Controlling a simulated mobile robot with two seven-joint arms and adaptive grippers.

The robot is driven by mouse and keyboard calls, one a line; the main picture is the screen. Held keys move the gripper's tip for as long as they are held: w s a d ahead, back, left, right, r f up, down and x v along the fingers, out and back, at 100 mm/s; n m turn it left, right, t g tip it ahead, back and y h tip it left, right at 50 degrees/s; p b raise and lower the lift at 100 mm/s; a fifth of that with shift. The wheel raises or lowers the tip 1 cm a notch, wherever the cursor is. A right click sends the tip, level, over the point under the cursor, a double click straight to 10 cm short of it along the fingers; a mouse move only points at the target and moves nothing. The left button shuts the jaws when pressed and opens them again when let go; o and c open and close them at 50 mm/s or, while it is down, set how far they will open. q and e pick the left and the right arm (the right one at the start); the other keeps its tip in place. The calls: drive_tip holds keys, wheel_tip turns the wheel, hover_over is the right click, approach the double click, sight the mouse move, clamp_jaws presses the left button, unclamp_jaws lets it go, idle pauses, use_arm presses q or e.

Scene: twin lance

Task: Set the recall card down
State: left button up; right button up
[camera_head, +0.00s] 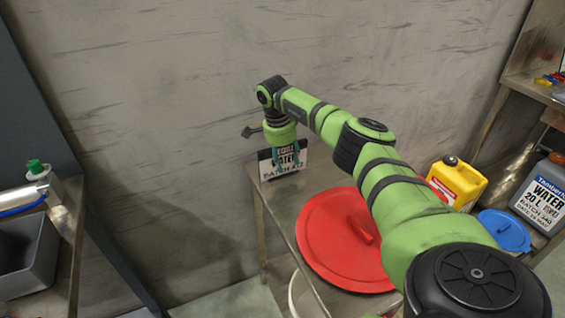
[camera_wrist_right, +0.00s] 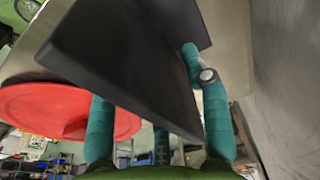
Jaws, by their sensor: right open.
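The recall card (camera_head: 283,171) is a white sign with a dark top strip and black print including "WATER" and "BATCH". It stands near upright at the far end of the metal table (camera_head: 277,192). My right gripper (camera_head: 285,158) is over the card, its teal fingers open and overlapping the card's upper part. In the right wrist view the dark back of the card (camera_wrist_right: 125,60) fills the middle, between the spread fingers (camera_wrist_right: 158,120). Whether any finger touches it cannot be told. My left gripper is not in view.
A red round lid (camera_head: 325,235) lies on the table in front of the card, partly under my right arm. A yellow jug (camera_head: 455,184), blue lid (camera_head: 505,231) and labelled water container (camera_head: 541,197) stand at right. The wall is close behind the card. A grey bin (camera_head: 27,262) is at left.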

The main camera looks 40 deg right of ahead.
drive_tip(key=shift+f, duration=0.1)
clamp_jaws()
idle(0.4)
